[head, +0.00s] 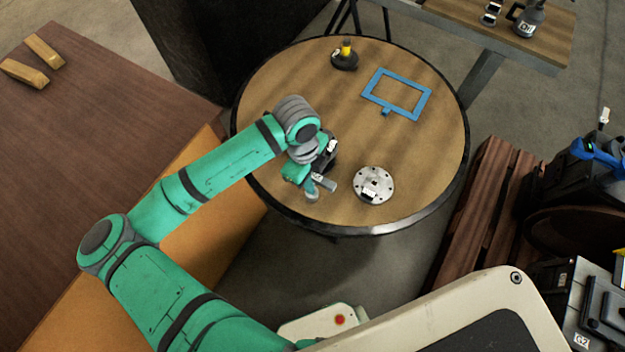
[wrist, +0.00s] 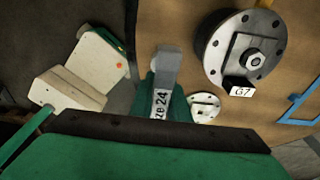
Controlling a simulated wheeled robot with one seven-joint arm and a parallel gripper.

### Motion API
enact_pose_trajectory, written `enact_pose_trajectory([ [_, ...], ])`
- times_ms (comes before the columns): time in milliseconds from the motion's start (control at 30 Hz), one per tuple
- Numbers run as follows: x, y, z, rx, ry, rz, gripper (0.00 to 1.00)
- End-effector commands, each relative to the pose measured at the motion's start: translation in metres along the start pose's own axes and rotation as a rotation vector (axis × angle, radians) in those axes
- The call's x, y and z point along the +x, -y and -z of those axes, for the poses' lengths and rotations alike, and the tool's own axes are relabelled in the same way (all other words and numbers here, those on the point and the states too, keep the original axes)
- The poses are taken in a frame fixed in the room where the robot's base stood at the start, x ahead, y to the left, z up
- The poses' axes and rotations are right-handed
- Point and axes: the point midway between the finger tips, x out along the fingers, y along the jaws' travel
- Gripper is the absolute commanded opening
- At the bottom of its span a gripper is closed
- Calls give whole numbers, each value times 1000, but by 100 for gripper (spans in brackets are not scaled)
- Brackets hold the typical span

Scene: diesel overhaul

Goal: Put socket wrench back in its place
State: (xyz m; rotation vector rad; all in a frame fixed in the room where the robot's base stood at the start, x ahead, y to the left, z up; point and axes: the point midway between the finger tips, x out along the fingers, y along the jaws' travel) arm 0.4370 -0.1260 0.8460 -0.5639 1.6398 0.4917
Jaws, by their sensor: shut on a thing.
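The socket wrench, a grey shaft with a white label reading "ze 24", shows in the wrist view (wrist: 165,68), pointing away from my gripper. My gripper (head: 312,182) is shut on it over the near part of the round table (head: 285,95). In the head view the wrench (head: 325,183) is small, next to the fingers and partly hidden by them. A round silver flange (head: 373,185) with bolt holes lies on the table just right of my gripper. I cannot tell which spot is the wrench's place.
A blue rectangular frame (head: 397,95) and a black base with a yellow part (head: 345,55) are at the far side. A brown table (head: 80,130) stands left, a slatted wooden pallet (head: 485,215) right.

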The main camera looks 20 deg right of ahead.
Motion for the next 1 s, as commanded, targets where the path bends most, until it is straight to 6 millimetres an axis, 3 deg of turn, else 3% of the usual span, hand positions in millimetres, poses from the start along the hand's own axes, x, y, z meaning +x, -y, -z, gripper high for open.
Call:
enact_pose_trajectory([
  [867,25,0,-3,0,0,0,0],
  [900,25,0,-4,0,0,0,23],
  [967,24,0,-4,0,0,0,37],
  [1000,24,0,-3,0,0,0,37],
])
